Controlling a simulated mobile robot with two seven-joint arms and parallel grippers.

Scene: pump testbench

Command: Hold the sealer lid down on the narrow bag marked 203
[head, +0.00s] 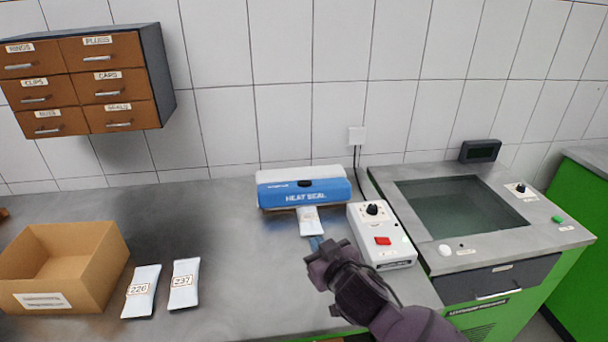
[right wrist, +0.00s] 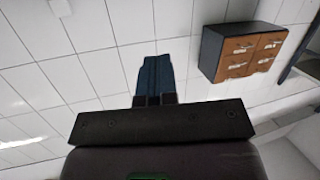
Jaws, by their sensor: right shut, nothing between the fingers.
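The heat sealer (head: 304,190) has a blue front marked HEAT SEAL and stands at the back of the bench. A narrow white bag (head: 310,222) sticks out from under the front of its lid; its label is too small to read. My right gripper (head: 317,243) is shut and empty, just in front of the bag's near end; I cannot tell whether it touches the bag. Its blue fingers (right wrist: 154,78) also show closed together in the right wrist view, against the wall. My left gripper is not in view.
A white control box (head: 381,236) with a red button stands right of the sealer. Bags marked 220 (head: 141,291) and 237 (head: 184,284) lie near an open cardboard box (head: 62,265) at left. Wall drawers (head: 89,80) hang above. A tank (head: 462,212) stands at right.

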